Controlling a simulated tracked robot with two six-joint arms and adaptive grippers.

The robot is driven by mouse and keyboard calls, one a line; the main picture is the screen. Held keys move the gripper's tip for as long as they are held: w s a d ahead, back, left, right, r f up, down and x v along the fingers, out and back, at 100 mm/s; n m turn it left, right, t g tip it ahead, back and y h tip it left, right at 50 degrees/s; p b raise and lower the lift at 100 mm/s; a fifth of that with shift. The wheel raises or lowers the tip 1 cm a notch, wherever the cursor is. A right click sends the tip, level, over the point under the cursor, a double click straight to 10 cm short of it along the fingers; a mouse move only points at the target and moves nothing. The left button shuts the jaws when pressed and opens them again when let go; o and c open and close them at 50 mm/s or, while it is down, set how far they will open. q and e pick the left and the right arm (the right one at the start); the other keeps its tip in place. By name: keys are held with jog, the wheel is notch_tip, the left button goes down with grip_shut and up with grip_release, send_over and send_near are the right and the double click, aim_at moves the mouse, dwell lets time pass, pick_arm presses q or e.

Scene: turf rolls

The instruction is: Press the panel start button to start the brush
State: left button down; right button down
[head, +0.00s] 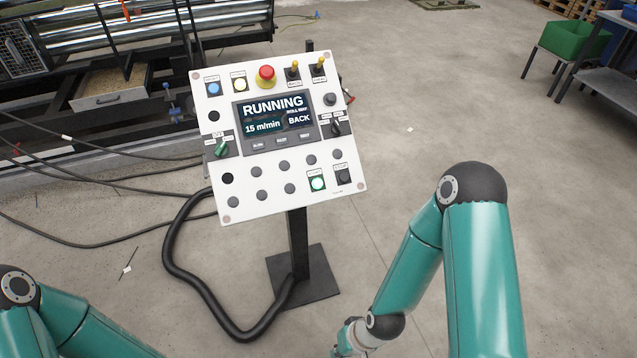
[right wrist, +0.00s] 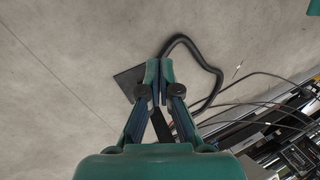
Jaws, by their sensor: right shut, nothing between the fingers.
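The control panel (head: 228,103) is a white tilted board on a black post, in the head view left of my right arm. Its screen (head: 275,121) reads RUNNING, 15 m/min and BACK. A button low on the right, probably the start button (head: 317,184), glows green; its label is too small to read surely. A dark button (head: 343,176) sits to its right. My right gripper (right wrist: 159,68) is shut and empty in the right wrist view, apart from the panel. In the head view only its wrist end shows, below the panel. My left gripper is out of view.
A red emergency knob (head: 265,75) tops the panel. The post stands on a black base plate (head: 303,279); a thick black hose (head: 185,285) loops beside it. Cables and a roller machine (head: 140,42) lie left. A green bin (head: 577,40) stands far right. The floor between is mostly clear.

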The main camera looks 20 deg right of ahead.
jog(key=w+d+t+b, duration=0.1)
jog(key=w+t+b, duration=0.3)
jog(key=w, duration=0.6)
jog(key=m+t+h+b, duration=0.1)
jog(key=m+t+b, duration=0.2)
jog(key=t+b, duration=0.5)
send_near(318, 184)
jog(key=s+a+f, duration=0.3)
jog(key=a+f, duration=0.1)
jog(key=f, duration=0.3)
jog(key=w+d+r+m+t+b, duration=0.1)
jog(key=r+t, duration=0.1)
jog(key=r, duration=0.4)
jog(key=w+d+r+t+h+b, duration=0.1)
jog(key=w+r+t+b, duration=0.1)
jog(key=r, duration=0.4)
jog(key=shift+w+d+r+m, duration=0.2)
jog(key=shift+d+r+m, duration=0.1)
jog(key=shift+m, duration=0.1)
jog(key=shift+f+b, duration=0.2)
jog(key=shift+b, duration=0.1)
jog(key=shift+w+a+f+b, duration=0.1)
jog(key=shift+w+f+b, duration=0.75)
jog(key=shift+w+f, duration=0.7)
jog(key=shift+w+f+b, duration=0.85)
jog(key=shift+w+f, duration=0.45)
jog(key=shift+f, duration=0.5)
